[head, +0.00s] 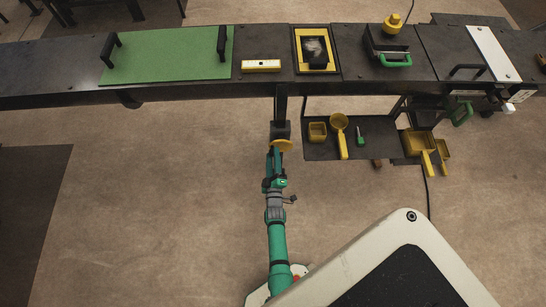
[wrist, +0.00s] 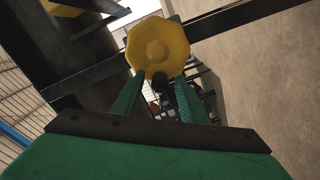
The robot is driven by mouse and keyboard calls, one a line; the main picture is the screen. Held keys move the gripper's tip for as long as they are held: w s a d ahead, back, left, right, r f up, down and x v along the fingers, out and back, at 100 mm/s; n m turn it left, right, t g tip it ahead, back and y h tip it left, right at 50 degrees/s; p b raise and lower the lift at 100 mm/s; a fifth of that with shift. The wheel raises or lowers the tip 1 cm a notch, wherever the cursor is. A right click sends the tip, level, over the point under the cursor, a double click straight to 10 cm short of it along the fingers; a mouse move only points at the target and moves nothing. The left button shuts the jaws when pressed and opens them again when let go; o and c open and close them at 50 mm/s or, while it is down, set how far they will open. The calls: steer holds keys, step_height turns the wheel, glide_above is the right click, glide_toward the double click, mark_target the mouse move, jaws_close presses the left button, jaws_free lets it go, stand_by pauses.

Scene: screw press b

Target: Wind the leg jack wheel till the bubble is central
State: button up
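The yellow leg jack wheel (head: 283,146) is at the lower end of a dark leg under the bench's front edge. In the wrist view the wheel (wrist: 158,47) is a yellow, many-sided disc straight ahead of my gripper (wrist: 159,78). My green fingers stand apart, with a gap between them. Their tips are at the wheel's lower edge; I cannot tell whether they touch it. In the head view my gripper (head: 276,153) is just below the wheel. A yellow level (head: 261,66) lies on the bench top above the leg; its bubble is too small to read.
A lower shelf (head: 378,148) to the right of the leg carries yellow scoops.

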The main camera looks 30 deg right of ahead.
steer(key=shift+a, duration=0.1)
steer(key=v, duration=1)
steer(key=shift+s, duration=0.35)
steer(key=shift+a, duration=0.1)
steer(key=s+a+r+m+y, duration=0.1)
steer(key=s+a+r+y, duration=0.2)
steer(key=s+a+r, duration=0.3)
steer(key=s+a+r+m+y, duration=0.1)
steer(key=s+a+r+y, duration=0.1)
steer(key=s+a+r, duration=0.5)
steer(key=s+a+r+m+y, duration=0.1)
steer(key=s+a+r+y, duration=0.1)
steer(key=r, duration=0.6)
steer(key=s+a+r+m+y, duration=0.2)
steer(key=s+a+r, duration=0.3)
steer(key=a+r, duration=0.2)
steer(key=shift+r+m+y, duration=0.3)
steer(key=shift+r, duration=0.7)
steer(key=shift+s, duration=0.1)
steer(key=shift+c, duration=1)
